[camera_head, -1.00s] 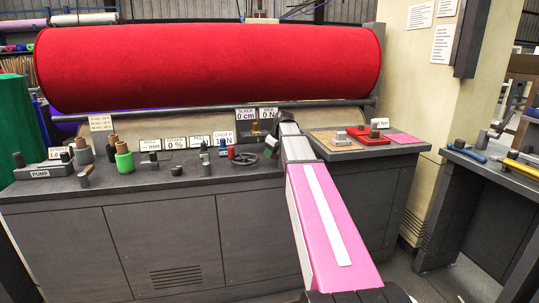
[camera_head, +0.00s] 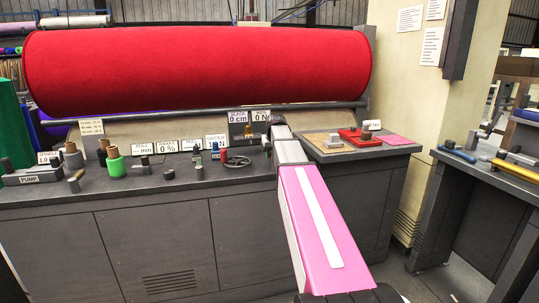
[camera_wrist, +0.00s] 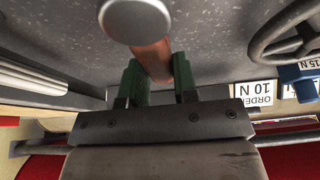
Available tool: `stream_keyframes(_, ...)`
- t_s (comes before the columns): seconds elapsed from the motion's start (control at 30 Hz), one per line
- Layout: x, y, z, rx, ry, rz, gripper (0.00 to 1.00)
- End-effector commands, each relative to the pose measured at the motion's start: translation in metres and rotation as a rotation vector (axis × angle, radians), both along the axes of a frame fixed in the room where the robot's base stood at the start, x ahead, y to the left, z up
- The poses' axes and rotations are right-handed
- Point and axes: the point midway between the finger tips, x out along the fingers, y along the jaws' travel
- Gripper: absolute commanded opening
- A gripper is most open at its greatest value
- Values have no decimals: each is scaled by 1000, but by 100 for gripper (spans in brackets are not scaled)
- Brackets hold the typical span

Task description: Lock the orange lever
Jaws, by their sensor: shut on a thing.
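In the wrist view the orange-brown lever (camera_wrist: 155,62), with a round pale grey knob (camera_wrist: 134,20) on its end, passes between the two green fingers. My gripper (camera_wrist: 158,78) is shut on the lever's shaft, below the knob. The lever's lower part is hidden behind the gripper body. In the head view my gripper (camera_head: 268,143) is at the right part of the dark console, beside the black handwheel. The lever is hidden by my arm there, so its angle and whether it is locked cannot be told.
The handwheel (camera_head: 236,161) and a blue knob (camera_wrist: 300,73) stand close to my gripper. A large red felt roll (camera_head: 195,70) lies behind the console. Several spools and knobs stand on the left. A red tray (camera_head: 360,136) is to the right.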

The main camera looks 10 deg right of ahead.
Motion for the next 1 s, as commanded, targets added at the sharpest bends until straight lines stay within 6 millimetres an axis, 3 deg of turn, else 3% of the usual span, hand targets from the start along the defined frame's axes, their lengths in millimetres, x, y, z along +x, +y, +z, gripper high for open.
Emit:
stream_keyframes(0.6, -1, -3, 0, 1, 1, -46, 0)
stream_keyframes(0.63, -1, -3, 0, 1, 1, -46, 37)
stream_keyframes(0.7, 0, -3, 0, 0, 1, -45, 53)
stream_keyframes(1.0, -1, -3, 1, 0, 1, -42, 53)
